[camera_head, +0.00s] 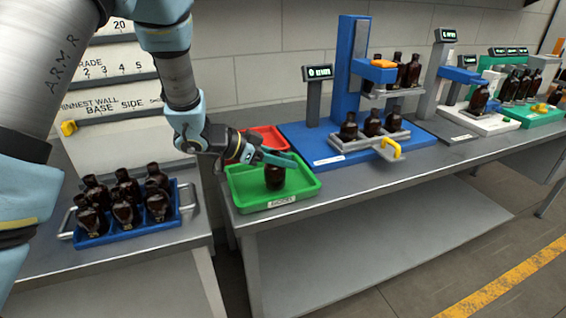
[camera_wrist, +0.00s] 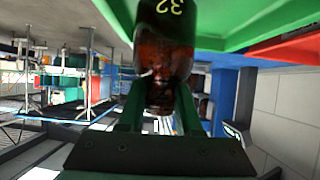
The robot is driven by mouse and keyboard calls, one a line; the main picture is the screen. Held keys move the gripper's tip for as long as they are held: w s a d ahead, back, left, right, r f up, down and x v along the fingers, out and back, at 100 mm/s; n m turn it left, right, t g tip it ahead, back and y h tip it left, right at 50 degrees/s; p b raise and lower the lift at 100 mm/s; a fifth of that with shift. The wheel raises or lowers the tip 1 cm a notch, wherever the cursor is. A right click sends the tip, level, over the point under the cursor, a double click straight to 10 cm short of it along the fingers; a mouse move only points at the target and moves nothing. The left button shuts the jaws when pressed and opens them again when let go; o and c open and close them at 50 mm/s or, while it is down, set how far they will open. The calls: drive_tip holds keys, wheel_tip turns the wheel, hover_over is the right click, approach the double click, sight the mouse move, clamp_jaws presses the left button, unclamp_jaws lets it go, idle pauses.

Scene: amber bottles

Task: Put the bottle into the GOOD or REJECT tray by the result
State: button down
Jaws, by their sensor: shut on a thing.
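An amber bottle (camera_head: 275,176) is upright in or just over the green tray (camera_head: 290,199), whose front label is too small to read surely. My gripper (camera_head: 280,160) is shut on the bottle's upper part. The wrist view shows the bottle (camera_wrist: 165,50) between the two fingers (camera_wrist: 160,110), with the number 32 on it. I cannot tell whether its base touches the tray floor. The red tray (camera_head: 268,136) lies behind the green tray, partly hidden by my gripper. No other bottle shows in the green tray.
A blue crate (camera_head: 140,232) with several amber bottles stands at the left. A blue test station (camera_head: 352,80) with several bottles and a small display (camera_head: 318,73) stands right of the trays. More stations line the bench farther right. The lower shelf (camera_head: 380,240) is bare.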

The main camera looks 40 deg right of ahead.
drive_tip(key=shift+f, duration=0.7)
drive_tip(key=shift+f, duration=0.15)
drive_tip(key=c, duration=0.6)
unclamp_jaws()
drive_tip(key=shift+r, duration=0.25)
drive_tip(key=b+v, duration=0.2)
drive_tip(key=v, duration=1)
drive_tip(key=shift+f, duration=0.1)
